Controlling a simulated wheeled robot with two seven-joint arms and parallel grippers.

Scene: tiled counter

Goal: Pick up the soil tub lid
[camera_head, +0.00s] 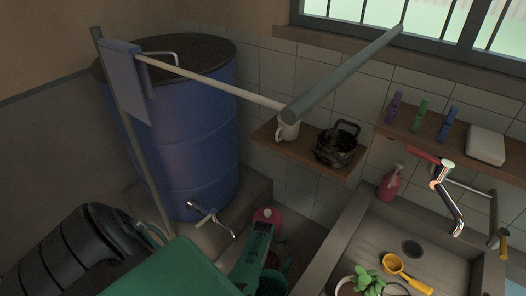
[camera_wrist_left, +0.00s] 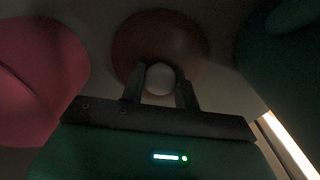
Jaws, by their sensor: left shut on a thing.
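In the left wrist view, the soil tub lid is a round reddish-brown disc (camera_wrist_left: 160,30) with a pale round knob (camera_wrist_left: 159,79). My left gripper (camera_wrist_left: 160,76) is shut on this knob, one dark finger on each side. In the head view, the green body of my left gripper (camera_head: 255,250) points down at the floor beside the sink and hides most of the lid. I cannot tell whether the lid rests on its tub or is lifted. My right gripper is not in view.
A pink container (camera_wrist_left: 35,75) is left of the lid and a dark teal one (camera_wrist_left: 285,60) right of it in the wrist view. A blue barrel (camera_head: 185,130) with a tap stands behind. The sink (camera_head: 345,225) is to the right. A rod-hung cloth (camera_head: 125,80) is at upper left.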

